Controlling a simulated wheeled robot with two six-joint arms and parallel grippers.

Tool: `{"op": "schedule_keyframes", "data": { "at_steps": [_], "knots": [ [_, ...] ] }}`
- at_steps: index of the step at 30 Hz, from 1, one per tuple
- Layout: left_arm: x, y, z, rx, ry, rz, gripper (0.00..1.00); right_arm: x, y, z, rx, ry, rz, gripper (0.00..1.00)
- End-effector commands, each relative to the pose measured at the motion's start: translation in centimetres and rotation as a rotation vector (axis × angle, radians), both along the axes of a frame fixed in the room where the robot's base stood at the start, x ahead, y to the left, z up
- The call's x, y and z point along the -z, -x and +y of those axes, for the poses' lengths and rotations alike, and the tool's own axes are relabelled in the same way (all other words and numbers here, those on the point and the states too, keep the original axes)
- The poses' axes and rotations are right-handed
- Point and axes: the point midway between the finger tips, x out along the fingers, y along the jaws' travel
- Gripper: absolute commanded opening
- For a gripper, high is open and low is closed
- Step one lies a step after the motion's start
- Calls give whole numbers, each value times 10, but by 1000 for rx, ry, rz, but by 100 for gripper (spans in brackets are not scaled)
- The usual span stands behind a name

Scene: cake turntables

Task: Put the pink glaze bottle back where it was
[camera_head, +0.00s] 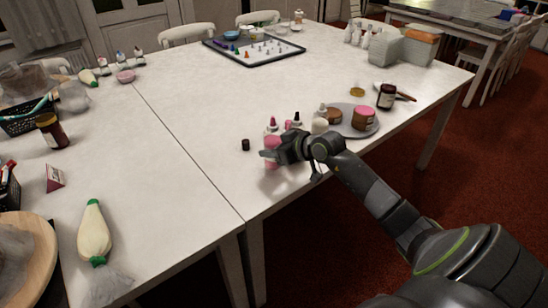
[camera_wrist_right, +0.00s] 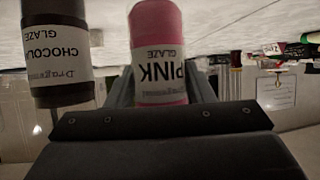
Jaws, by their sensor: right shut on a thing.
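My left gripper is not in view.
The table's middle is clear.

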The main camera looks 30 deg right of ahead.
Motion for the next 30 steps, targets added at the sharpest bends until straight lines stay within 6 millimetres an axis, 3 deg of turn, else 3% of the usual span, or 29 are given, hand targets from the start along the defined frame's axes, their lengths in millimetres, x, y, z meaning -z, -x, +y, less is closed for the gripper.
{"op": "schedule_keyframes", "data": {
  "at_steps": [3,13,14,19,30],
  "knots": [
    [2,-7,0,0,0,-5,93,19,0,0,1,-3,0,37],
    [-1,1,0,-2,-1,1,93,20,0,0,0,0,-1,37],
    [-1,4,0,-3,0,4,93,22,0,0,0,0,2,49],
    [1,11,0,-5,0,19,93,22,0,0,0,0,1,70],
    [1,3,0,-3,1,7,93,18,3,-1,0,2,1,70]
  ]
}}
